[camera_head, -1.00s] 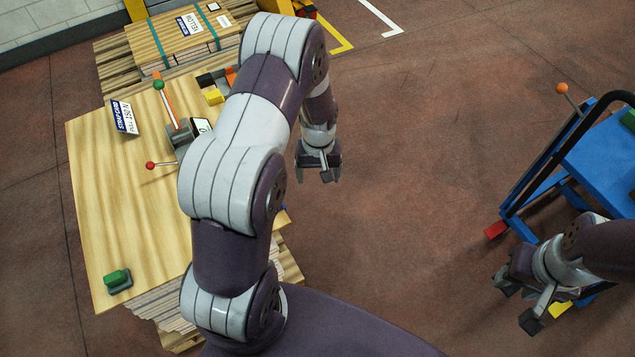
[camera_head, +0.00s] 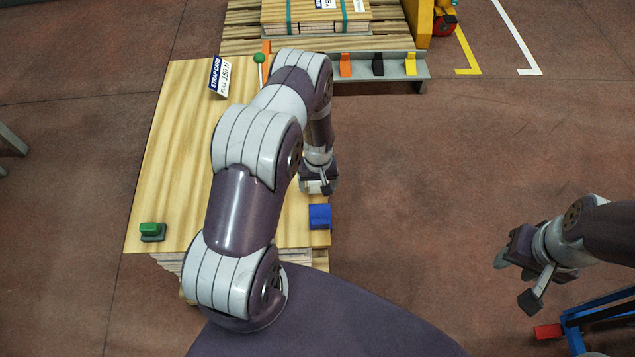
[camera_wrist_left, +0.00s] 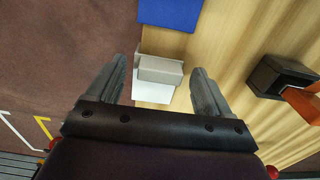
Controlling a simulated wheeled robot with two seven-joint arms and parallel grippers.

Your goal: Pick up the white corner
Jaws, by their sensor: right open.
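The white corner (camera_wrist_left: 160,70) is a pale angled piece at the edge of the wooden board top, seen in the left wrist view. It lies between the two spread fingers of my left gripper (camera_wrist_left: 159,66), with a gap on each side. A blue corner (camera_head: 319,216) sits nearby on the same edge. My right gripper (camera_head: 515,280) is open and empty over the floor at right.
A strap card sign (camera_head: 218,78) and a green-knobbed lever (camera_head: 259,58) stand at the board stack's far end. A green block (camera_head: 150,229) is at its near left corner. A rail (camera_head: 395,72) with orange, black and yellow corners lies behind.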

